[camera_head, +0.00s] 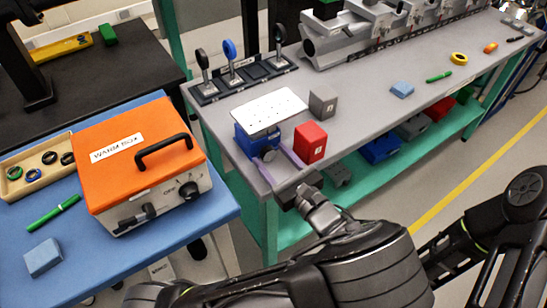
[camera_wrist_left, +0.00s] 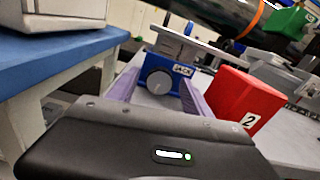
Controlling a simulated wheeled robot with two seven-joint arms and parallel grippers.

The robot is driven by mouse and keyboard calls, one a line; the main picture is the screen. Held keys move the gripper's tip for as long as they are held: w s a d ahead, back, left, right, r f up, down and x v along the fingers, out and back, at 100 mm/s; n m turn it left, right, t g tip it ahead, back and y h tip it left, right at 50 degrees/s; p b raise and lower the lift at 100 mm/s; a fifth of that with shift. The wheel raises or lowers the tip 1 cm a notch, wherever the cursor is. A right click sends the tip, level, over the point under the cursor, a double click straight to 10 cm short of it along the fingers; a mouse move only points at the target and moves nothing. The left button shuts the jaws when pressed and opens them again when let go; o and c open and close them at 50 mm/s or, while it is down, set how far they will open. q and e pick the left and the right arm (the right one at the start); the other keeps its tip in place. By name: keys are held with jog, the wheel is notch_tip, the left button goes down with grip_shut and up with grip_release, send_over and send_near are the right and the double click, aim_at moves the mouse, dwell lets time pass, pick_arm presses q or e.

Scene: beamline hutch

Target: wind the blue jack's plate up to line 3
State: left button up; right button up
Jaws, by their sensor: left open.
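The blue jack (camera_head: 243,143) stands near the front edge of the grey bench, with a pale perforated plate (camera_head: 270,109) on top. Its round grey knob (camera_wrist_left: 159,82) faces my left gripper. The left gripper (camera_head: 275,160) is open; its purple fingers reach toward the jack, one on each side of the knob in the left wrist view (camera_wrist_left: 157,92). I cannot tell whether they touch it. In the wrist view the plate (camera_wrist_left: 188,46) sits above the jack body (camera_wrist_left: 182,86). No numbered lines can be read on the jack. My right gripper is out of view.
A red block (camera_head: 310,142) marked 2 stands close right of the jack, by the gripper. A grey block (camera_head: 322,102) is behind it. An orange warm box (camera_head: 140,155) stands on the blue-topped table at left.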

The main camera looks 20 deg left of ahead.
pick_arm(q)
jog(key=shift+c, duration=0.6)
grip_shut()
jog(key=m+p, duration=0.3)
jog(key=shift+r+p, duration=0.2)
jog(key=shift+p, duration=0.2)
jog(key=shift+m+p, duration=0.9)
jog(key=shift+m, duration=0.2)
jog(key=shift+w+d+f+m+p, duration=0.15)
jog(key=shift+m+p, duration=0.35)
jog(key=shift+m, duration=0.4)
